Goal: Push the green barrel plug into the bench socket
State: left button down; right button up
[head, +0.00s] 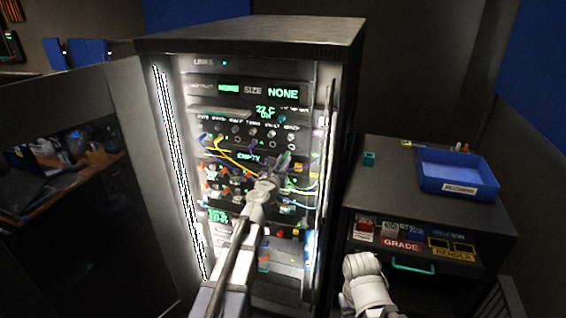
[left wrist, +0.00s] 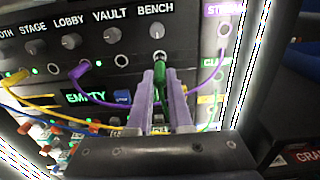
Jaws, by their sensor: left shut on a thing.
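The green barrel plug (left wrist: 161,78) is held upright in the picture between the two pale fingers of my left gripper (left wrist: 160,82). Its top end is at the socket under the BENCH label (left wrist: 155,9) and its knob. I cannot tell how deep the plug sits in the bench socket. A green cable (left wrist: 210,115) shows to the right of the fingers. In the head view my left gripper (head: 280,162) reaches into the rack at the right of the panel, and the plug is too small to make out. My right arm shows low in the head view, without its fingers.
Purple cables (left wrist: 90,98), yellow cables and blue cables cross the panel (left wrist: 85,65) left of my gripper. The rack's lit right side edge (left wrist: 245,65) is close. A blue tray (head: 457,172) sits on the cabinet (head: 390,195) at right.

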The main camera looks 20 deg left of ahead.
aim_at(288, 152)
pick_arm(q)
jog(key=shift+w+d, duration=0.1)
jog(key=shift+w, duration=2.5)
jog(key=c, duration=0.8)
grip_release()
jog(key=shift+o, duration=0.2)
jog(key=shift+s, duration=0.1)
jog(key=s, duration=0.8)
jog(key=shift+w, duration=0.1)
